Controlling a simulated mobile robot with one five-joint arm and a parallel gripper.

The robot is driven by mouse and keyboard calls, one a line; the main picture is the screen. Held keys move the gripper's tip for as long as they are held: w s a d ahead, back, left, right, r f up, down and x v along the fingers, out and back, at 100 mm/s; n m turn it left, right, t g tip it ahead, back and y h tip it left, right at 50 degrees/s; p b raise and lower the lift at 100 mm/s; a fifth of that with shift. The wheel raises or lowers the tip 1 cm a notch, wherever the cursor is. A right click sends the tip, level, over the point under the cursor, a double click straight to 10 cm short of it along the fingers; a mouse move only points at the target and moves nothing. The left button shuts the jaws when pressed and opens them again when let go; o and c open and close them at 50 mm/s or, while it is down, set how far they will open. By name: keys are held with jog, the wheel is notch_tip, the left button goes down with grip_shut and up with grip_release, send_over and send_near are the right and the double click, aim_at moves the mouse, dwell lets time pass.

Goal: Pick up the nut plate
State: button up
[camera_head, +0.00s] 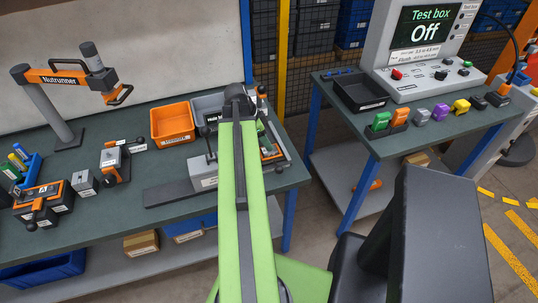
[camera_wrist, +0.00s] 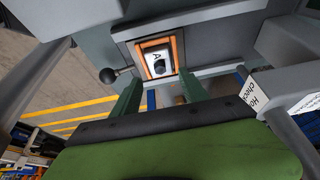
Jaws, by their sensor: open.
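In the wrist view, what looks like the nut plate (camera_wrist: 157,61) is a pale plate with a dark nut and a letter A on it. It sits in an orange-edged frame (camera_wrist: 180,52) in a grey fixture. My gripper (camera_wrist: 161,88) is open, its two green fingers pointing toward the plate, one on each side of it in the picture. Nothing shows between the fingers; I cannot tell how far the tips are from the plate. In the head view, my arm hides the plate and most of the gripper.
A lever with a black ball knob (camera_wrist: 108,73) stands left of the frame. In the head view, the green workbench (camera_head: 115,222) bears an orange bin (camera_head: 172,122), a nutrunner (camera_head: 66,80) and several small fixtures. A second table with a test box (camera_head: 425,45) reading Off stands right.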

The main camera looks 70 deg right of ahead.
jog(key=b+x, duration=0.4)
jog(key=x, duration=0.1)
jog(key=shift+w+f, duration=0.1)
jog(key=shift+f, duration=0.05)
jog(key=shift+r, duration=0.2)
grip_shut()
